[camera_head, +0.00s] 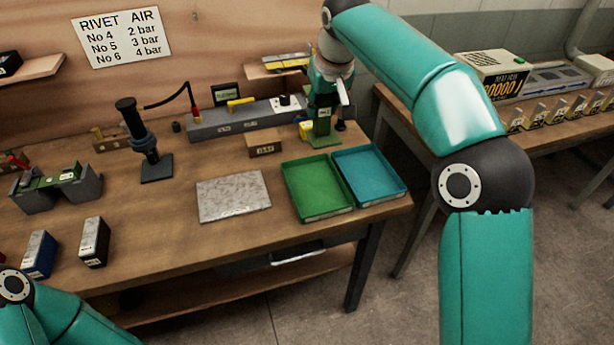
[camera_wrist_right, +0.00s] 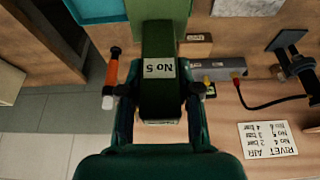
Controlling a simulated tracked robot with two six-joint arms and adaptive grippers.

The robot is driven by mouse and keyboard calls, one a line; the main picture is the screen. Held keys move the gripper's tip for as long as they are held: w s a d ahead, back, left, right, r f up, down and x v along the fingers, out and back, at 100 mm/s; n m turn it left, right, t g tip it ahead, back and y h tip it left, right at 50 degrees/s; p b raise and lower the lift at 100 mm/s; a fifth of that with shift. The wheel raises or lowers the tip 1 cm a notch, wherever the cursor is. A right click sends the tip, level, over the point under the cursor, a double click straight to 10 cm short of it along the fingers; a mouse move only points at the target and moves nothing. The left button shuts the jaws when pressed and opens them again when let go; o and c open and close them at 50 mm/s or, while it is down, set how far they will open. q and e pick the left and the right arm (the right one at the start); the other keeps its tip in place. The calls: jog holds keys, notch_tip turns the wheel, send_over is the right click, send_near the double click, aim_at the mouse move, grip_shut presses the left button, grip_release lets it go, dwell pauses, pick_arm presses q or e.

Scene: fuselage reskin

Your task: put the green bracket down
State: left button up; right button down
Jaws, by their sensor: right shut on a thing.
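The green bracket (camera_head: 322,113), a tall piece with a flat foot and a white label, stands out behind the green tray (camera_head: 290,184) in the head view. My right gripper (camera_head: 331,78) is shut on its upper part and points down. In the right wrist view the bracket (camera_wrist_right: 160,95) is labelled "No 5" and sits between the two fingers of the gripper (camera_wrist_right: 152,101). I cannot tell whether the bracket's foot touches the bench. My left gripper is out of view.
The blue tray (camera_head: 368,172) adjoins the green tray, and both look empty. A speckled plate (camera_head: 233,196) lies left of them. A small brown block (camera_head: 264,145) and a grey rail unit (camera_head: 235,121) are behind. A black stand (camera_head: 150,165) is farther left.

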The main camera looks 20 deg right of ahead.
aim_at(327, 147)
jog(key=shift+w+r, duration=0.1)
jog(key=shift+r, duration=0.1)
jog(key=shift+a+f+b, duration=0.15)
jog(key=shift+f+b, duration=0.5)
jog(key=shift+f, duration=4.2)
jog(key=shift+a+f+b, duration=0.1)
jog(key=shift+f+b, duration=0.5)
jog(key=shift+f, duration=4.2)
jog(key=c, duration=0.8)
grip_release()
jog(key=v, duration=1.2)
jog(key=shift+b, duration=0.4)
jog(key=shift+f, duration=0.1)
